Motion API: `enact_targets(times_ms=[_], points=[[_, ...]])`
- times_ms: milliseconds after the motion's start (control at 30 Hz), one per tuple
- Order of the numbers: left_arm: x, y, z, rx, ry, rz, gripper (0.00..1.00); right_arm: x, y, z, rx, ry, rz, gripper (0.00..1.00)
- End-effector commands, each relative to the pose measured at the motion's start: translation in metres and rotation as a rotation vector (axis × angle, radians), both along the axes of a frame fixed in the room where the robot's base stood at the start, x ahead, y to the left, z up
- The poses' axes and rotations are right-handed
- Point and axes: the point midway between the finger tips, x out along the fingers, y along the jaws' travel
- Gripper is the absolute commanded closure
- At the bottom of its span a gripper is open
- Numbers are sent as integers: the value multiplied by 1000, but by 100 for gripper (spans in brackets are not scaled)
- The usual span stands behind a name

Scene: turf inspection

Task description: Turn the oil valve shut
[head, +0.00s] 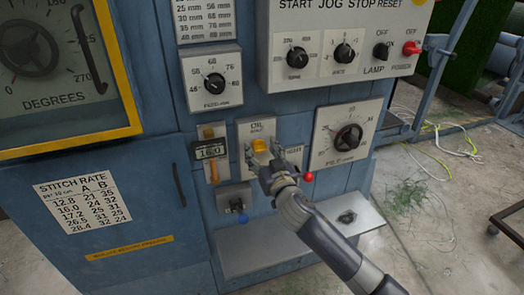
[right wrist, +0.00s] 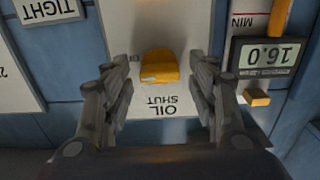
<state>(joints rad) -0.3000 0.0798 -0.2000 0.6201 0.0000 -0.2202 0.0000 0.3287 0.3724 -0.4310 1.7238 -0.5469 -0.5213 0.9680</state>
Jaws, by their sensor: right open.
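The oil valve is a yellow knob (head: 259,146) on a pale plate (head: 243,131) labelled OIL on the blue machine front. In the right wrist view the yellow knob (right wrist: 159,66) shows between the fingers, on the plate (right wrist: 160,20) with the upside-down words OIL and SHUT. My right gripper (head: 266,160) is at the plate, just below the knob in the head view. In the wrist view my right gripper (right wrist: 161,75) is open, one finger on each side of the knob, with gaps to both. My left gripper is not in view.
A 16.0 display (head: 211,149) with an orange slider is left of the plate. A large dial (head: 346,133) is right of it. A red ball-ended lever (head: 308,177) and a blue knob (head: 243,218) sit lower. A grey ledge (head: 262,256) juts out below.

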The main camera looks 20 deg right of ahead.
Motion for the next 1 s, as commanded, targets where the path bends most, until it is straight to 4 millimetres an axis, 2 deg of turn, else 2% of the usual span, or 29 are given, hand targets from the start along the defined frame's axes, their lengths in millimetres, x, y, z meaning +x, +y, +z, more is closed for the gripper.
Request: enact_targets(times_ms=[200, 267, 400, 767, 1000], points=[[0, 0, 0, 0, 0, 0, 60, 0, 0, 0, 0, 0, 0, 47], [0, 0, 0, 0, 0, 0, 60, 0, 0, 0, 0, 0, 0, 58], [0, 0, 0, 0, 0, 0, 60, 0, 0, 0, 0, 0, 0, 90], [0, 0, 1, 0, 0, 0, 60, 0, 0, 0, -25, -1, 0, 91], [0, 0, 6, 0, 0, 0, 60, 0, 0, 1, -145, -5, -2, 91]])
